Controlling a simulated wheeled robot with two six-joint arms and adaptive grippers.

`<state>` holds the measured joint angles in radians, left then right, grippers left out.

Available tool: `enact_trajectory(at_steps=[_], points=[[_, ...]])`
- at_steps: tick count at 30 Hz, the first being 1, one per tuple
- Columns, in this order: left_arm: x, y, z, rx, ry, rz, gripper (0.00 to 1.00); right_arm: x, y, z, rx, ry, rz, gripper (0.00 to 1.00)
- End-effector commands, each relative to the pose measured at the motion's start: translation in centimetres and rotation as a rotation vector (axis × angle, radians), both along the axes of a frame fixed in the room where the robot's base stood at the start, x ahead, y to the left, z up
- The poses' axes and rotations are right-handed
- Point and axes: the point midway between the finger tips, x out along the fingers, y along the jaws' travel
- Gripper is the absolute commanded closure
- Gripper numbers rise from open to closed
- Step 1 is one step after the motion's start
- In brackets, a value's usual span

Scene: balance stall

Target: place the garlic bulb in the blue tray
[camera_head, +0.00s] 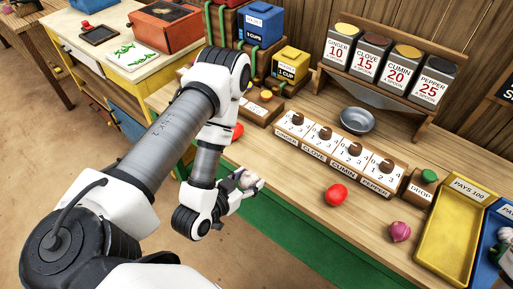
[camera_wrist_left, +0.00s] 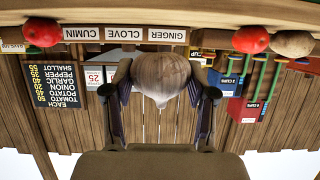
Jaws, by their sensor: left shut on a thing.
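The garlic bulb (camera_head: 247,179) is pale with a purplish tinge. My left gripper (camera_head: 248,187) is shut on it, near the front edge of the counter in the head view. The left wrist view, which is upside down, shows the garlic bulb (camera_wrist_left: 163,72) between the two fingers of my left gripper (camera_wrist_left: 160,95). The blue tray (camera_head: 485,247) is at the far right of the head view, cut off by the picture edge. A dark green thing shows in it. My right gripper is not in view.
A yellow tray (camera_head: 443,235) stands left of the blue one. A red tomato (camera_head: 336,195) and a purple onion (camera_head: 400,231) lie on the counter. A row of labelled dials (camera_head: 335,155), a metal bowl (camera_head: 357,120) and a spice rack (camera_head: 390,75) stand behind.

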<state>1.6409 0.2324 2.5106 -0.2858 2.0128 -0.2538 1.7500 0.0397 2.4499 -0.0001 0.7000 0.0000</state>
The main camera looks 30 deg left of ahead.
Motion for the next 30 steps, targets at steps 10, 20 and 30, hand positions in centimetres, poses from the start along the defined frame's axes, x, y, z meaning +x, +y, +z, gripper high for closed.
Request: enact_trajectory(at_steps=[10, 20, 30], points=[[1.6, 0.8, -0.8, -0.001, -0.008, 0.006, 0.76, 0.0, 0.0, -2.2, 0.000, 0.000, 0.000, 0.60], [8.0, 3.9, -0.9, -0.001, -0.011, 0.004, 0.76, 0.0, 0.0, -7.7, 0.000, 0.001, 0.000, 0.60], [13.5, 6.5, -1.2, 0.001, -0.003, 0.000, 0.76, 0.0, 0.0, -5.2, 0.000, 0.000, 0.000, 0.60]])
